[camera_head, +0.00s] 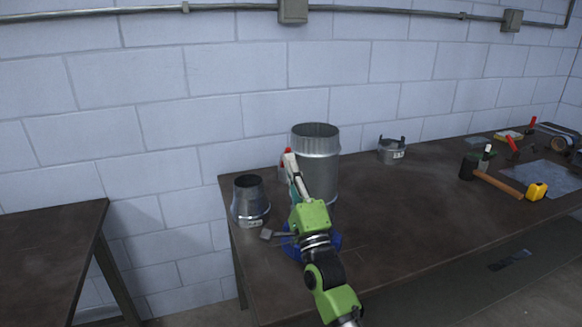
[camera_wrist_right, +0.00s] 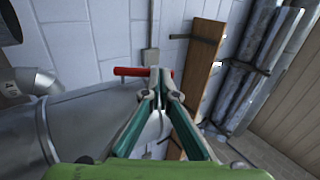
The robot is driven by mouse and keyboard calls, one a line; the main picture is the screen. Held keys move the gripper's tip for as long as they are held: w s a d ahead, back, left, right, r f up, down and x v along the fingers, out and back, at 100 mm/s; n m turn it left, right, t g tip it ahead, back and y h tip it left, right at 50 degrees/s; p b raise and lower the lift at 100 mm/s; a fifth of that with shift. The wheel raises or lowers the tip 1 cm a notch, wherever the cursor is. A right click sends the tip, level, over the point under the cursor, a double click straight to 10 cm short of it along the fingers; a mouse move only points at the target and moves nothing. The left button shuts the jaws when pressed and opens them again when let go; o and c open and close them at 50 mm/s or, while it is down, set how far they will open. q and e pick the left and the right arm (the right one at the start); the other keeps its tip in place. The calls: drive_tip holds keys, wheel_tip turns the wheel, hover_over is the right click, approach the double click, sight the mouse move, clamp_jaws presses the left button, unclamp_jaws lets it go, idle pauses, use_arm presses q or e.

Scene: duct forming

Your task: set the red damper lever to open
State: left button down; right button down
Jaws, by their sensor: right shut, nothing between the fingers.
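The round sheet-metal duct (camera_head: 320,172) stands upright on the dark workbench. The red damper lever (camera_head: 287,151) is at its upper left side, partly hidden by my right gripper (camera_head: 290,160). In the right wrist view the red lever (camera_wrist_right: 130,71) lies roughly level across the picture, in line with the fingertips of my right gripper (camera_wrist_right: 158,75). The fingers are shut with nothing between them. The tips are at or very close to the lever; I cannot tell whether they touch. The grey duct (camera_wrist_right: 90,120) fills the lower left there. My left gripper is in neither view.
A metal reducer (camera_head: 250,203) stands left of the duct, a small collar (camera_head: 392,152) right of it. A blue object (camera_head: 289,246) lies partly under my arm. A hammer (camera_head: 495,181), yellow tape measure (camera_head: 537,191) and metal sheet (camera_head: 553,176) lie right. The bench's middle is clear.

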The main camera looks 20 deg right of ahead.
sight(287, 149)
drive_tip(key=shift+w+r, duration=0.25)
drive_tip(key=shift+r, duration=0.2)
drive_tip(key=shift+x, duration=1.15)
drive_tip(key=shift+r, duration=0.25)
idle(0.7)
drive_tip(key=shift+a+f, duration=0.1)
idle(0.9)
